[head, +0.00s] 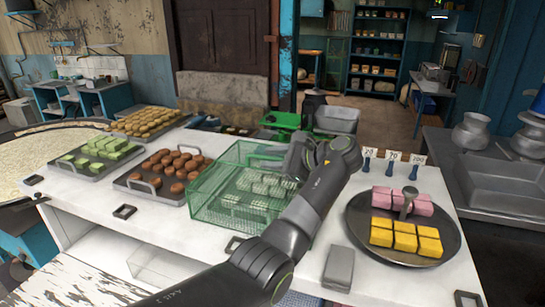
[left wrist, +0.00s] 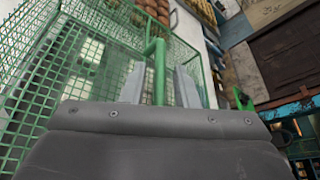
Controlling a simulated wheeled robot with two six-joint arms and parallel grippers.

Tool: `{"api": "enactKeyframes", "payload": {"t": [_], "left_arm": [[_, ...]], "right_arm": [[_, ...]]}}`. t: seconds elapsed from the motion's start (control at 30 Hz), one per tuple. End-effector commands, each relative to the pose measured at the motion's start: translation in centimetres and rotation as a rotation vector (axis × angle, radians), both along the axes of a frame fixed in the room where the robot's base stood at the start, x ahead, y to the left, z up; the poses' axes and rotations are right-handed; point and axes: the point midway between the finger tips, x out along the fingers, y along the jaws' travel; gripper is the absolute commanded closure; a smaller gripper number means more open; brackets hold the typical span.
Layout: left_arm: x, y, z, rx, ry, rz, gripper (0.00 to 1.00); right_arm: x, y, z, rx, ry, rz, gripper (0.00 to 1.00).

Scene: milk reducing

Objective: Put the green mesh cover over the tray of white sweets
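The green mesh cover (head: 215,190) is a box of wire mesh in the middle of the white counter. Rows of white sweets (head: 265,183) show through its mesh, so it stands around and above them; the tray's edges are hard to make out, and I cannot tell if the cover's rim is fully down. My left gripper (head: 298,158) is at the cover's upper right side. In the left wrist view, its two fingers (left wrist: 161,85) stand apart on either side of the cover's green handle (left wrist: 160,70), with small gaps visible. My right gripper is not in view.
Trays of green sweets (head: 100,150), brown sweets (head: 170,170) and yellow sweets (head: 145,122) stand to the left. A round pan (head: 365,245) with pink and yellow blocks is at right. A green scale (head: 280,120) stands behind. A grey box (head: 338,268) lies in front.

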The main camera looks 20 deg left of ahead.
Motion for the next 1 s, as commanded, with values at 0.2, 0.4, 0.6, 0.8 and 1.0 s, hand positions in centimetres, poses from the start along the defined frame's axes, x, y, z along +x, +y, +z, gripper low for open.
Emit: {"api": "enactKeyframes", "payload": {"t": [0.2,0.4,0.6,0.8,1.0], "left_arm": [[0.0,0.0,0.0,0.000,0.000,0.000,0.68],[0.0,0.0,0.7,0.000,-0.003,0.000,0.68],[-0.9,-3.4,1.5,-0.001,-0.003,-0.004,0.68],[-2.0,-7.5,2.9,0.000,-0.002,-0.004,0.68],[-2.8,-10.1,4.0,0.000,0.000,-0.001,0.68]], "right_arm": [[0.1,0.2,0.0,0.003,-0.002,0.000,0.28],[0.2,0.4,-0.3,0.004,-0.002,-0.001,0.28],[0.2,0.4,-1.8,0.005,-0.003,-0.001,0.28],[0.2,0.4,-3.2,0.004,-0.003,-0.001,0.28],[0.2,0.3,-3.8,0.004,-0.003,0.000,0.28]]}}
